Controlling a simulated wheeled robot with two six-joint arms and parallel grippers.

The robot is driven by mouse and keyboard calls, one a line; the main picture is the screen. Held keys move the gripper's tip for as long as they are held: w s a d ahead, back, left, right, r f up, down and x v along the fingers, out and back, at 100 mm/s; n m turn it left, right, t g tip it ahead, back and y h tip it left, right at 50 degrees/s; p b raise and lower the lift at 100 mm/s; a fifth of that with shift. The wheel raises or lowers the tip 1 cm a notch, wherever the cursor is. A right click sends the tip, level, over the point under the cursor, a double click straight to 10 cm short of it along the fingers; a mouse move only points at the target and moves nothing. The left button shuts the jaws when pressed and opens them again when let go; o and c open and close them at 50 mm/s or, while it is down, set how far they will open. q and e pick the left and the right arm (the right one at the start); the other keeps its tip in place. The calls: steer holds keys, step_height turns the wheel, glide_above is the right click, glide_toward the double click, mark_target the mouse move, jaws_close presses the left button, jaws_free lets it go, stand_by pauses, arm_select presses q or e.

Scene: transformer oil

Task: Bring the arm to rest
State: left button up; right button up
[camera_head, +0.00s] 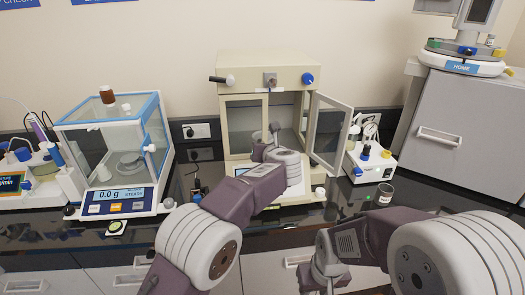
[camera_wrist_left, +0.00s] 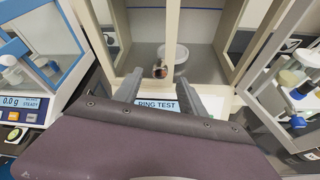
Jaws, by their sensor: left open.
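My left arm reaches from the bottom centre toward a beige cabinet (camera_head: 268,76) labelled "RING TEST". My left gripper (camera_head: 274,133) is in front of the cabinet's opening, partly hidden by its own wrist. In the left wrist view its two fingers (camera_wrist_left: 160,92) are apart with nothing held between them. A pale round dish (camera_wrist_left: 173,55) stands inside the cabinet beyond the fingertips. The cabinet's right glass door (camera_head: 329,132) is swung open. My right arm comes in from the lower right. Its gripper (camera_head: 327,272) is low at the counter's front, and its fingers are not clear.
A glass-walled balance (camera_head: 116,150) reading 0.0 g stands left, with a brown bottle (camera_head: 107,94) on top. A white device with coloured knobs (camera_head: 371,160) and a small dark jar (camera_head: 385,194) stand right of the open door. A grey drawer unit (camera_head: 455,125) is at the far right.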

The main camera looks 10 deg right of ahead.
arm_select(q)
steer(key=v, duration=0.3)
steer(key=shift+s+d+r, duration=0.1)
steer(key=shift+s+r, duration=0.05)
steer(key=shift+s, duration=0.2)
